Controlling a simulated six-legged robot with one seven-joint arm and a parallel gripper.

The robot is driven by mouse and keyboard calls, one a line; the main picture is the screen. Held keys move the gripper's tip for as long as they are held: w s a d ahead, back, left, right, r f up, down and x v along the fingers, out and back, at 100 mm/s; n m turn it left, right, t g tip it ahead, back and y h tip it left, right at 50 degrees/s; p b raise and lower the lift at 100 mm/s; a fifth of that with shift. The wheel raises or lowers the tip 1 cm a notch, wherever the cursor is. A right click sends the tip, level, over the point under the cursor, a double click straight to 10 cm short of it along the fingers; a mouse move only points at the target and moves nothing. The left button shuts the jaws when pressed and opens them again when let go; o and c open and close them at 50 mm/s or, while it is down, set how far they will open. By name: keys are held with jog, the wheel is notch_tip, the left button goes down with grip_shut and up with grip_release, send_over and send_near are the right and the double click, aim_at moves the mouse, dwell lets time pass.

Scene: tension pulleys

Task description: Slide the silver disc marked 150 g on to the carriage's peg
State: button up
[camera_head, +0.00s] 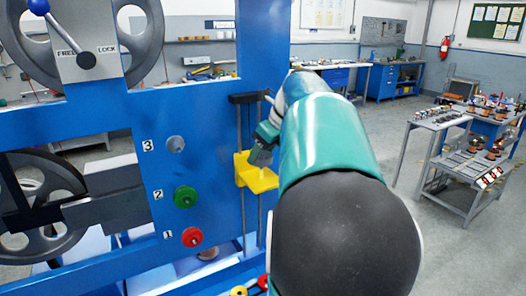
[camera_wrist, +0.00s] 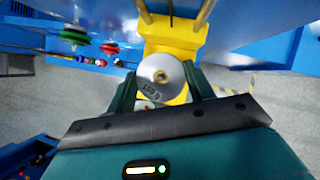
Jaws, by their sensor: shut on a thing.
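The silver disc marked 150 g (camera_wrist: 152,92) is between the two fingers of my gripper (camera_wrist: 161,80), which is shut on it. Its marked face shows in the wrist view. The yellow carriage (camera_wrist: 172,33) lies just beyond the disc there. In the head view my gripper (camera_head: 260,154) is right at the yellow carriage (camera_head: 258,181), on its upper side, and I cannot make out the disc. The carriage's peg is not clearly visible, and I cannot tell whether the disc's hole is over it.
The carriage sits on vertical rods on the blue frame (camera_head: 215,130). Numbered knobs stand to the left: grey (camera_head: 176,144), green (camera_head: 185,196) and red (camera_head: 192,237). A grey stand with parts (camera_head: 470,165) is far right. My arm covers the centre right.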

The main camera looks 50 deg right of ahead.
aim_at(263, 178)
jog(key=shift+f, duration=0.2)
jog(key=shift+f, duration=1.3)
jog(key=shift+f, duration=0.2)
dwell(0.3)
jog(key=shift+f, duration=0.8)
jog(key=shift+f, duration=0.15)
jog(key=o, duration=1.1)
jog(key=shift+o, duration=0.2)
jog(key=v, duration=1.4)
jog(key=shift+w+a, duration=0.1)
